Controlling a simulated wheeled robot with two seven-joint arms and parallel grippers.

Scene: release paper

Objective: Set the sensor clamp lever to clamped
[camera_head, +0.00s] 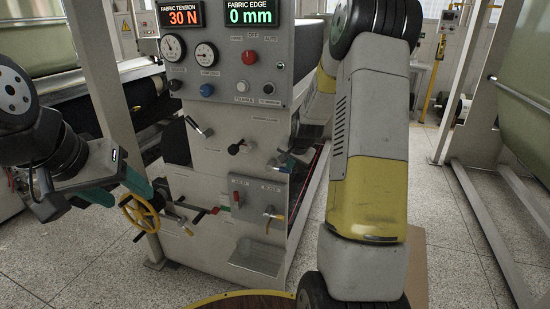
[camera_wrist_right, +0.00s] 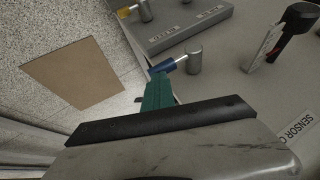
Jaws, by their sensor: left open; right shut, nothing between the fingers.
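A label reading "SENSOR C…" (camera_wrist_right: 298,128), cut off by the picture edge, is on the grey panel in the right wrist view. A blue-tipped lever (camera_wrist_right: 163,67) on a short grey post (camera_wrist_right: 195,60) and a black-handled lever (camera_wrist_right: 297,20) stand near it. I cannot tell which lever the label names. The black-handled lever also shows in the head view (camera_head: 238,147). My right gripper (camera_wrist_right: 157,88) is shut, its teal fingers at the blue tip; contact is unclear. My left gripper (camera_head: 120,190) is open, left of the machine, near the yellow handwheel.
The yellow handwheel (camera_head: 139,213) stands at the machine's left side. My right arm covers the machine's right side. Floor is open at right.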

